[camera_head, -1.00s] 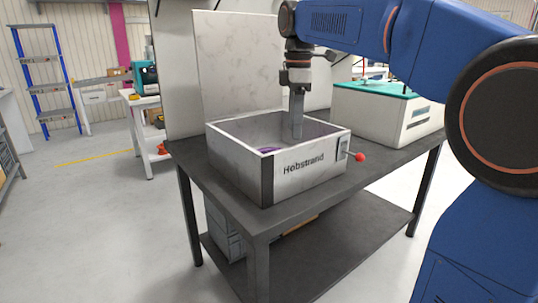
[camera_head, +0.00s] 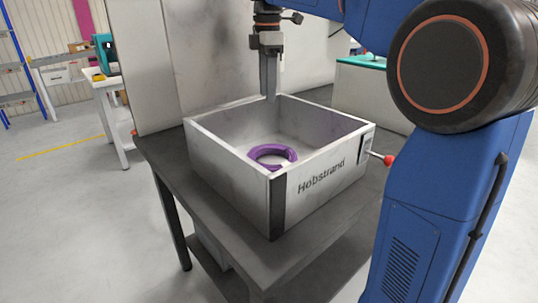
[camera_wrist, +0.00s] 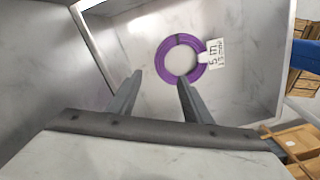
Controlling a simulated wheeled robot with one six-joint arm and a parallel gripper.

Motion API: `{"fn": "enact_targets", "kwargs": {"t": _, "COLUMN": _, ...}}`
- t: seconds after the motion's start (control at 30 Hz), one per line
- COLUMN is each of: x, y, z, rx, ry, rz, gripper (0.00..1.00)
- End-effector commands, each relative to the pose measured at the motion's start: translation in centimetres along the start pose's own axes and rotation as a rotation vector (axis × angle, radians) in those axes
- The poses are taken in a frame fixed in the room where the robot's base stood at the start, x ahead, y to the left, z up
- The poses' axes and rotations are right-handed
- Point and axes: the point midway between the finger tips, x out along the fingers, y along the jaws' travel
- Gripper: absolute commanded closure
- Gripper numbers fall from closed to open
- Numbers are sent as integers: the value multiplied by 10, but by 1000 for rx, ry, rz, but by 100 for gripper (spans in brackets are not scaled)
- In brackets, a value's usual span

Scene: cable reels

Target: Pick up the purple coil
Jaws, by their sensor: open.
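The purple coil (camera_head: 272,153) lies flat on the floor of a whitish open box (camera_head: 236,171) marked "Hobstrand". In the wrist view the coil (camera_wrist: 168,58) is a ring with a white tag (camera_wrist: 215,54) on its right side. My gripper (camera_head: 270,97) points down over the back part of the box, behind and above the coil in the head view. In the wrist view my gripper (camera_wrist: 158,80) has its two fingers apart with nothing between them. The coil shows just beyond the fingertips, apart from them as far as I can tell.
The box walls stand up around the coil. The box sits on a dark table (camera_head: 205,215). A lever with a red knob (camera_head: 389,160) sticks out of the box's right side. A teal-topped container (camera_head: 360,90) stands behind it. Cardboard boxes (camera_wrist: 303,85) show at the right of the wrist view.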

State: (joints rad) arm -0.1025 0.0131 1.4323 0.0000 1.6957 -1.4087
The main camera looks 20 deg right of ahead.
Motion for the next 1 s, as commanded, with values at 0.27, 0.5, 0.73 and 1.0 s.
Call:
{"fn": "enact_targets", "kwargs": {"t": 0.27, "x": 49, "y": -1, "z": 0, "rx": 0, "ry": 0, "rz": -3, "gripper": 55}}
{"fn": "enact_targets", "kwargs": {"t": 0.5, "x": 90, "y": -1, "z": 0, "rx": 0, "ry": -1, "rz": -3, "gripper": 55}}
{"fn": "enact_targets", "kwargs": {"t": 0.73, "x": 111, "y": 0, "z": 0, "rx": 0, "ry": 0, "rz": -1, "gripper": 55}}
{"fn": "enact_targets", "kwargs": {"t": 1.0, "x": 136, "y": 0, "z": -2, "rx": 0, "ry": -1, "rz": -4, "gripper": 55}}
